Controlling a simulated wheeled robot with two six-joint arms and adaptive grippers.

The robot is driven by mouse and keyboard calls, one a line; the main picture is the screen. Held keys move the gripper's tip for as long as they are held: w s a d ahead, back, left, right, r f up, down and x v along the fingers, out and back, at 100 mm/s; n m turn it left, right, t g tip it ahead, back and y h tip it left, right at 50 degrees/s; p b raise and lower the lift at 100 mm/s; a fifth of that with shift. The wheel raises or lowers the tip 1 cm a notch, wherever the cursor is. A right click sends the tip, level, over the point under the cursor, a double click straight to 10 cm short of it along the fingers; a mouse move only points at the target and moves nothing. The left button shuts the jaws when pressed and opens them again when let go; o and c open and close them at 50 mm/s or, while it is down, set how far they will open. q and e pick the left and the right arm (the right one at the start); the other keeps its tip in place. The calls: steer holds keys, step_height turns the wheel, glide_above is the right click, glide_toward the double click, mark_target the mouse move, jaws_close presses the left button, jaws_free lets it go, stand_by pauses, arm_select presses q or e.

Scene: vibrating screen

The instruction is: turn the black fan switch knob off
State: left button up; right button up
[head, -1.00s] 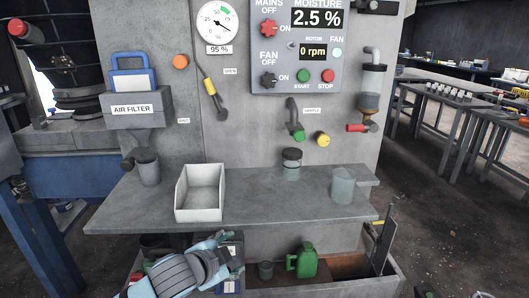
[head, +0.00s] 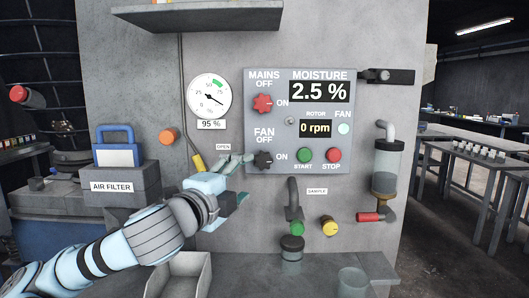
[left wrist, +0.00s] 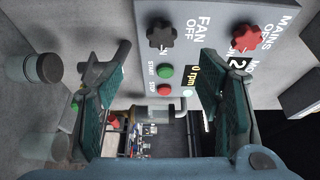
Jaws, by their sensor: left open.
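The black fan switch knob (head: 263,160) sits low on the left of the grey control panel (head: 300,167), between the FAN OFF and ON labels. Which label it points to is hard to tell. In the left wrist view the knob (left wrist: 160,34) is near the top, beyond the fingers and uncovered. My left gripper (head: 243,178) is open and empty, just left of the knob. Its upper finger reaches close to the knob's left side; I cannot tell whether they touch. My right gripper is in neither view.
The red mains knob (head: 263,103) is above the fan knob. The green start button (head: 305,155) and red stop button (head: 333,155) are to its right. A dark curved handle (head: 293,198) hangs below the panel, and a yellow-gripped lever (head: 196,161) is behind my gripper.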

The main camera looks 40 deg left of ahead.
mark_target(262, 162)
arm_select(q)
steer(key=p+x, duration=0.2)
steer(key=x, duration=0.1)
steer(key=p+x, duration=0.3)
steer(key=x, duration=0.1)
steer(key=p+x, duration=0.2)
steer(key=x, duration=0.1)
steer(key=shift+w+a+r, duration=0.15)
steer(key=shift+a, duration=0.2)
steer(key=shift+w, duration=0.3)
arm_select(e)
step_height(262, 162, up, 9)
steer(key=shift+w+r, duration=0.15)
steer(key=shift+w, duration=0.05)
arm_select(q)
steer(key=c, duration=1.1)
